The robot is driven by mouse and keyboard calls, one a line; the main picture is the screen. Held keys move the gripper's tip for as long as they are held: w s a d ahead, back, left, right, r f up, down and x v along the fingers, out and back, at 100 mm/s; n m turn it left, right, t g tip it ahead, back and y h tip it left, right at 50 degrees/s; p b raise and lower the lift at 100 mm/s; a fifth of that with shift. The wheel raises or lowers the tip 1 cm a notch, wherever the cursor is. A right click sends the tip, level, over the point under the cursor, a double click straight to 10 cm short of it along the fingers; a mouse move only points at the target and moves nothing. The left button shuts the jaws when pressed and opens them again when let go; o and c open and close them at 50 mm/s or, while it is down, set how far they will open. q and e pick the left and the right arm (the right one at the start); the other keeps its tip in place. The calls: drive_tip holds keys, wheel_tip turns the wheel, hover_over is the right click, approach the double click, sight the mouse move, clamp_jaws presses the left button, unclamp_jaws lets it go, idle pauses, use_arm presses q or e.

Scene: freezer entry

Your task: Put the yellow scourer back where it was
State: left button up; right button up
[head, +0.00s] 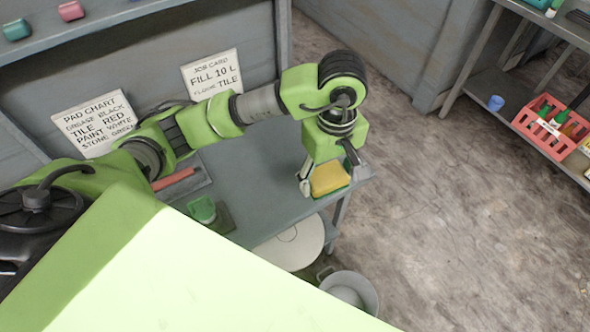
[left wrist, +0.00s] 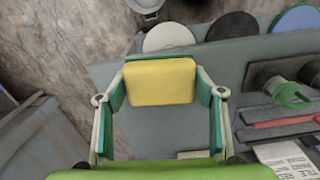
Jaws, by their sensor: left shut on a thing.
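The yellow scourer (head: 329,179) is a block with a yellow top and a green layer showing at its edge. It is at the right end of the grey bench (head: 255,190) in the head view. My left gripper (head: 326,184) points down and is shut on it, one finger on each side. In the left wrist view the scourer (left wrist: 160,81) sits between the teal-padded fingers, with the bench beyond. I cannot tell whether its underside touches the bench. My right gripper is in neither view.
A green item (head: 202,209) and a red bar (head: 174,180) lie on the bench. A white disc (head: 291,246) is below its front edge, with a bucket (head: 351,291) on the floor. A red crate of bottles (head: 549,124) and a blue cup (head: 496,103) stand on a shelf at right.

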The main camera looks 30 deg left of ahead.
use_arm(q)
drive_tip(key=shift+w+d+r+n, duration=0.2)
drive_tip(key=shift+d+r+n, duration=0.2)
drive_tip(key=shift+r, duration=0.05)
drive_tip(key=shift+w+a, duration=0.15)
drive_tip(key=w+a+f+p, duration=0.3)
drive_tip(key=w+a, duration=0.1)
drive_tip(key=a, duration=0.3)
drive_tip(key=p, duration=0.2)
hover_over(294, 171)
drive_tip(key=f, duration=0.3)
drive_tip(key=d+f, duration=0.1)
drive_tip(key=f, duration=0.1)
drive_tip(key=shift+s+f, duration=0.2)
drive_tip(key=shift+s, duration=0.15)
drive_tip(key=shift+w+a+f, duration=0.15)
drive_tip(key=shift+a+f, duration=0.05)
drive_tip(key=shift+f, duration=0.05)
drive_tip(key=f, duration=0.3)
drive_tip(key=shift+w+a+p, duration=0.1)
drive_tip(key=shift+a+p, duration=0.15)
drive_tip(key=shift+p, duration=0.1)
drive_tip(key=shift+f, duration=0.45)
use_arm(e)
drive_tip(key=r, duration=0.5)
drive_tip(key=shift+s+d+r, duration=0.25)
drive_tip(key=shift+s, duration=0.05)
